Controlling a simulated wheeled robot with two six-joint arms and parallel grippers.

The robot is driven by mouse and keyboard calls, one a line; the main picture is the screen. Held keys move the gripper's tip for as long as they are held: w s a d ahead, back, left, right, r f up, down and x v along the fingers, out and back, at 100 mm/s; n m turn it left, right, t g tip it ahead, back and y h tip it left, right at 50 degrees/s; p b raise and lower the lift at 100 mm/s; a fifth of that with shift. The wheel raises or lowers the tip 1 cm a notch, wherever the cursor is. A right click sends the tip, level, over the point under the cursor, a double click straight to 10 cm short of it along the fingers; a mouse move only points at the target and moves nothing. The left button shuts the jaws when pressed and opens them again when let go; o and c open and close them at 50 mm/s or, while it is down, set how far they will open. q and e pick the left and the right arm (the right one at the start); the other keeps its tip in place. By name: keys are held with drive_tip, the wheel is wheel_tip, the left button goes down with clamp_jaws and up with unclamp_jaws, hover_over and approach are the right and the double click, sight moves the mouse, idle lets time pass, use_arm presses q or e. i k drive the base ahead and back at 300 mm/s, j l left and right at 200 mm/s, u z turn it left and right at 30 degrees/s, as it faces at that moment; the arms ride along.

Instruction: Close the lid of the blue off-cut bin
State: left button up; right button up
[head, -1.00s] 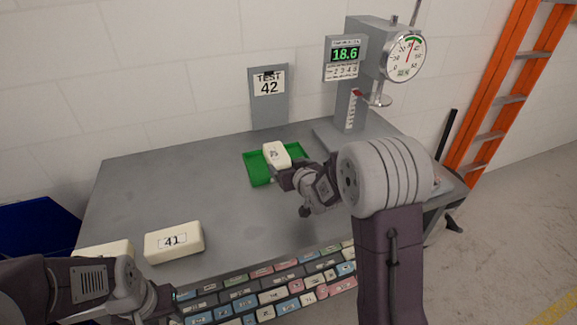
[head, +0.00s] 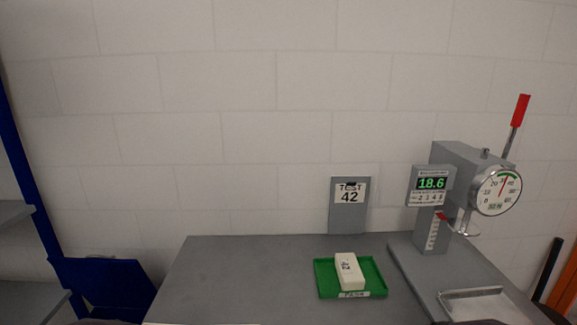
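The blue off-cut bin (head: 105,285) is at the lower left, on the left side of the grey table. A broad blue panel shows there, tilted; I cannot tell whether it is a raised lid or the bin's wall. The lower part of the bin runs out of the picture. Neither of my grippers shows in the head view. Only slivers of dark purple, likely my arms, show at the bottom edge.
The grey table (head: 270,275) bears a green tray (head: 374,277) with a foam block marked 42 (head: 347,268), a press with a dial (head: 497,191), and a sign (head: 349,214). A shelf rack with a blue post (head: 22,165) stands at far left, beside the bin.

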sight(107, 280)
drive_tip(key=k+j+u, duration=0.2)
drive_tip(key=j+u, duration=0.15)
drive_tip(key=k+j+u, duration=0.1)
drive_tip(key=j+u, duration=0.25)
drive_tip(key=k+j+u, duration=0.1)
drive_tip(key=j+u, duration=0.25)
